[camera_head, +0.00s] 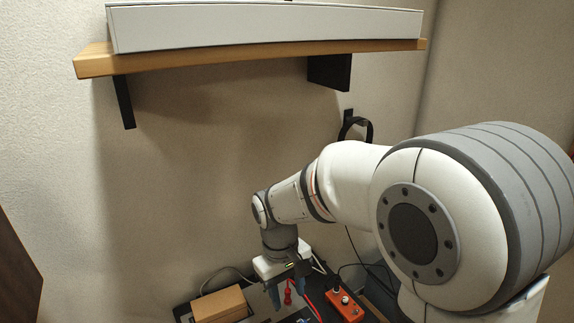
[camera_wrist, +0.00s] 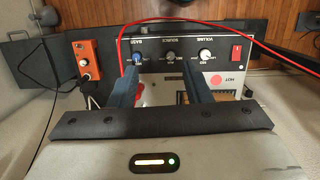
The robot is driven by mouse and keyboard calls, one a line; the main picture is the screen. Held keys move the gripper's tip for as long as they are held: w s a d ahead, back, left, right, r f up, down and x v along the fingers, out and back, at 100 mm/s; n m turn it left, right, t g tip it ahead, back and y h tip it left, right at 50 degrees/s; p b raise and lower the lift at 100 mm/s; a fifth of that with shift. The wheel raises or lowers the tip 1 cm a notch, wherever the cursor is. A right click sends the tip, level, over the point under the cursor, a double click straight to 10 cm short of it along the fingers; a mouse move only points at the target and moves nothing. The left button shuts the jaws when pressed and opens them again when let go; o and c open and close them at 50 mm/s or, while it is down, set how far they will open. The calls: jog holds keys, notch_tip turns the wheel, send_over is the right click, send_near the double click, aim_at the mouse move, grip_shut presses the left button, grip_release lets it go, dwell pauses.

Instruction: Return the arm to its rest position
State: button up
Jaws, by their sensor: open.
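My arm reaches from the right side of the head view, down and to the left. My gripper (camera_head: 292,301) is at its low end, pointing down below the shelf. In the wrist view my gripper (camera_wrist: 160,68) has its two dark fingers well apart, with nothing held between them. The fingers are in front of a dark control panel (camera_wrist: 220,54) with knobs and a red switch. I cannot tell how far the fingertips are from the panel.
A wooden shelf (camera_head: 91,64) carries a long white box (camera_head: 265,32) above my arm. An orange pedal (camera_head: 344,305) and a tan box (camera_head: 220,306) sit near my gripper. A red cable (camera_wrist: 262,44) loops over the panel. The wall left of my arm is clear.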

jog(key=s+d+r+m+t+p, duration=0.2)
jog(key=s+d+r+m, duration=0.1)
jog(key=s+d+r, duration=0.2)
jog(key=s+d+r+m+t+y+p, duration=0.1)
jog(key=s+d+r+m, duration=0.2)
jog(key=d, duration=0.7)
jog(key=shift+s+r+m+t+p, duration=0.35)
jog(key=shift+s+r+m+t, duration=0.05)
jog(key=shift+s+r, duration=0.8)
